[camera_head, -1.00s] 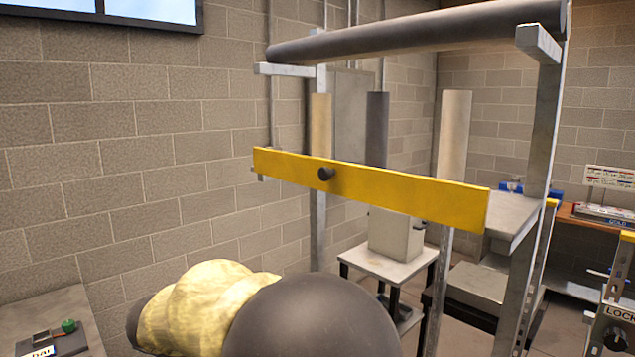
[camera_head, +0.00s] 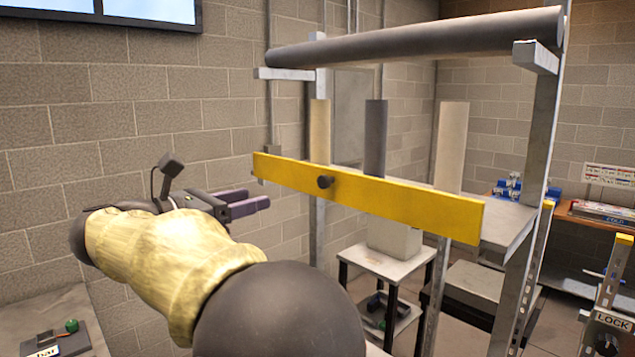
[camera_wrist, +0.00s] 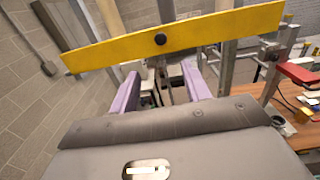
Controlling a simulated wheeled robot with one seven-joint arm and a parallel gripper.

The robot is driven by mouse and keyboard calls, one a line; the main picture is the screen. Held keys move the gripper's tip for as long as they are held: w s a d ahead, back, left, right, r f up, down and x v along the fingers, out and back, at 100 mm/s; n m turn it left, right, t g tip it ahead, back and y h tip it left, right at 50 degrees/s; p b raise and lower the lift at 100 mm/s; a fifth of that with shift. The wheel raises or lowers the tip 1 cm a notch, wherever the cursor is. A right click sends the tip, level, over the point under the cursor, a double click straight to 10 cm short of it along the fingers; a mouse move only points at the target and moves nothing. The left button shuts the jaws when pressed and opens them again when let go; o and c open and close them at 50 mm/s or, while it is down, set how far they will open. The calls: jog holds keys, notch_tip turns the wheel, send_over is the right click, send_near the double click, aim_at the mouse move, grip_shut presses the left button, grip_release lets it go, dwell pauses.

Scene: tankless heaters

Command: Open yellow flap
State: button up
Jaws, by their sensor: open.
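The yellow flap (camera_head: 400,202) is a long flat bar across the front of a metal rack, with a dark round knob (camera_head: 325,182) left of its middle. Upright cylinders show behind it. In the wrist view the flap (camera_wrist: 215,32) crosses the top, and its knob (camera_wrist: 160,39) is ahead of and above the space between my fingers. My gripper (camera_head: 258,201) is open and empty, to the left of the flap and a little lower than the knob. Its two purple fingers (camera_wrist: 160,92) point toward the flap and look apart from it.
A thick dark pipe (camera_head: 420,34) lies along the top of the rack. A metal post (camera_head: 540,140) stands at the right. A small white table (camera_head: 385,262) is below the flap. The block wall (camera_head: 130,130) is at the left.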

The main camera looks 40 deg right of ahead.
aim_at(321, 182)
jog(key=d+p, duration=0.1)
jog(key=d, duration=0.4)
jog(key=w+d+p, duration=0.1)
jog(key=d+p, duration=0.1)
jog(key=d, duration=0.4)
jog(key=d+p, duration=0.2)
jog(key=d, duration=0.4)
jog(key=shift+w, duration=0.15)
grip_shut()
